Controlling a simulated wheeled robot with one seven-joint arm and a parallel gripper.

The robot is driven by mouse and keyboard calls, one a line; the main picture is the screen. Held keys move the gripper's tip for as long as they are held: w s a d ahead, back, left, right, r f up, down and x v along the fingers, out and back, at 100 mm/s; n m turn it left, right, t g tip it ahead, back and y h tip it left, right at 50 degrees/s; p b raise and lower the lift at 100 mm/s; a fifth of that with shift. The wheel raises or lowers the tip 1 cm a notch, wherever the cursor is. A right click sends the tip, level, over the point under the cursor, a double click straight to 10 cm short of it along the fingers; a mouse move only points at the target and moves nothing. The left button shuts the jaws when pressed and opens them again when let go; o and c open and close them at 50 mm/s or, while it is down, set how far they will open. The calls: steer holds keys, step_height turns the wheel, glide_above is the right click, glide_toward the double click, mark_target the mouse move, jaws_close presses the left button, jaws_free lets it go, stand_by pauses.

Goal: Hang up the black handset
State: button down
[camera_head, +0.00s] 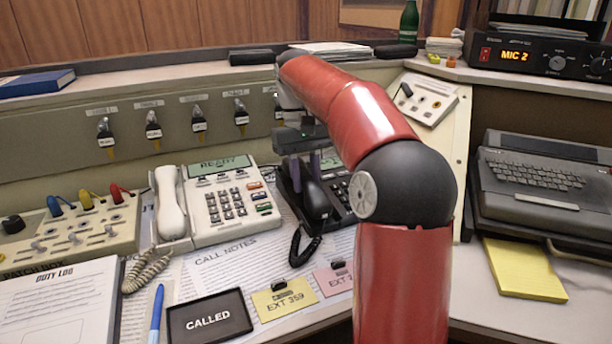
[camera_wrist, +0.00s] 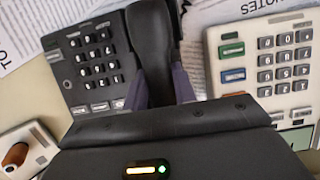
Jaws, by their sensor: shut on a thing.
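The black handset (camera_head: 314,198) is in my gripper (camera_head: 305,168), over the left side of the black desk phone (camera_head: 342,205). In the wrist view the handset (camera_wrist: 153,38) runs lengthwise between my two purple fingers (camera_wrist: 160,92), which are shut on it. The black phone's keypad side (camera_wrist: 98,68) lies right beside it there. The cradle is hidden under the handset and gripper, and I cannot tell whether the handset touches it. A black coiled cord (camera_head: 302,248) hangs at the handset's near end.
A white phone (camera_head: 235,212) with its white handset (camera_head: 170,203) on it stands close on the left. Tags EXT 359 (camera_head: 284,298) and a pink one (camera_head: 334,279) lie in front. My arm hides part of the desk.

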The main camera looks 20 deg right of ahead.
steer(key=shift+w+f, duration=0.1)
steer(key=shift+f, duration=0.45)
stand_by(0.9)
steer(key=c, duration=1.1)
jaws_free()
steer(key=shift+o, duration=0.2)
steer(key=shift+d, duration=0.1)
steer(key=shift+c, duration=1.2)
steer(key=shift+o, duration=0.2)
steer(key=shift+d, duration=0.1)
